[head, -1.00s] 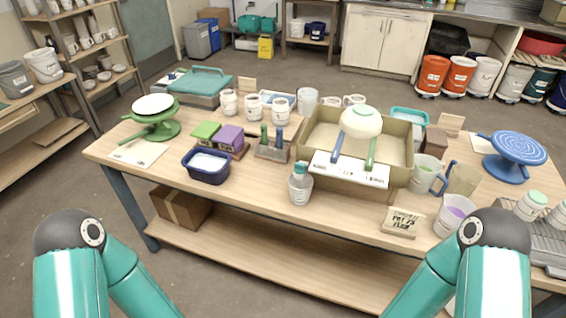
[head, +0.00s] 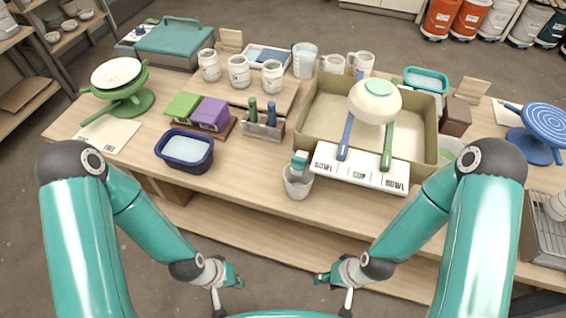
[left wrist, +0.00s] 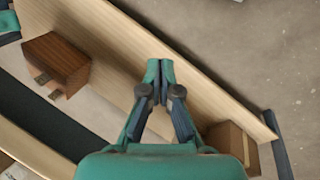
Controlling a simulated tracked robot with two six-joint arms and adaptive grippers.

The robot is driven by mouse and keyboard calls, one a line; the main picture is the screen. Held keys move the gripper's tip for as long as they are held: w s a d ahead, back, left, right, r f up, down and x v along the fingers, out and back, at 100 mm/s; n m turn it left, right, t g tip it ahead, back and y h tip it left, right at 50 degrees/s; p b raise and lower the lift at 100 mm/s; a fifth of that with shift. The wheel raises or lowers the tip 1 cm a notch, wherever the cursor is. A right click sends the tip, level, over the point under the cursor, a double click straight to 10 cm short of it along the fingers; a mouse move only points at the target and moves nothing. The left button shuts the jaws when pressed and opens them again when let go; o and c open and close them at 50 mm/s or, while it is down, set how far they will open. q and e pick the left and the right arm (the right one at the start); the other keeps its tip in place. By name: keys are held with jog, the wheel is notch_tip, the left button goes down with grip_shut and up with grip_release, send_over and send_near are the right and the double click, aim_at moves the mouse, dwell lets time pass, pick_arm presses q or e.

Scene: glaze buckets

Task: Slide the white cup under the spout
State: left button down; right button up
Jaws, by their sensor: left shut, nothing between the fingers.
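A small white-grey cup (head: 298,184) stands at the table's front edge, with a teal-topped piece (head: 300,159) at its rear rim; I cannot tell whether that piece is a spout or a lid. Several other white cups, such as the white cup (head: 239,72), stand on a board at the back. My left gripper (head: 238,282) is shut and empty, low in front of the table and apart from all cups; its closed fingers show in the left wrist view (left wrist: 153,82). My right gripper (head: 320,279) is also low in front of the table, its fingers too small to judge.
A beige bin (head: 428,125) with a bowl on two handled supports stands right of the front cup, behind a labelled white board (head: 360,168). A blue tub (head: 185,152) stands to the left. A lower shelf (head: 260,232) runs beneath the tabletop.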

pick_arm(q)
jog(key=w+d+r+m+t+y+b, duration=0.1)
jog(key=w+d+r+m+t+b, duration=0.2)
jog(key=w+r+b, duration=0.55)
jog(key=w+d+r+m+t+h+b, duration=0.1)
jog(key=d+r+m+t+b, duration=0.15)
jog(key=r, duration=0.45)
jog(key=w+d+r+m+t+h+b, duration=0.1)
jog(key=w+d+r+m+t, duration=0.1)
jog(key=r+t, duration=0.35)
jog(key=shift+n+g, duration=0.25)
jog(key=shift+g, duration=0.55)
jog(key=w+d+p, duration=0.1)
jog(key=w, duration=0.2)
jog(key=w+d+p, duration=0.2)
jog(key=w, duration=0.2)
jog(key=w+d+r+p, duration=0.1)
jog(key=w+d+p, duration=0.1)
jog(key=w, duration=0.1)
jog(key=shift+w+d, duration=0.15)
jog(key=shift+w, duration=0.25)
jog(key=shift+s+f, duration=0.15)
jog(key=shift+f, duration=0.35)
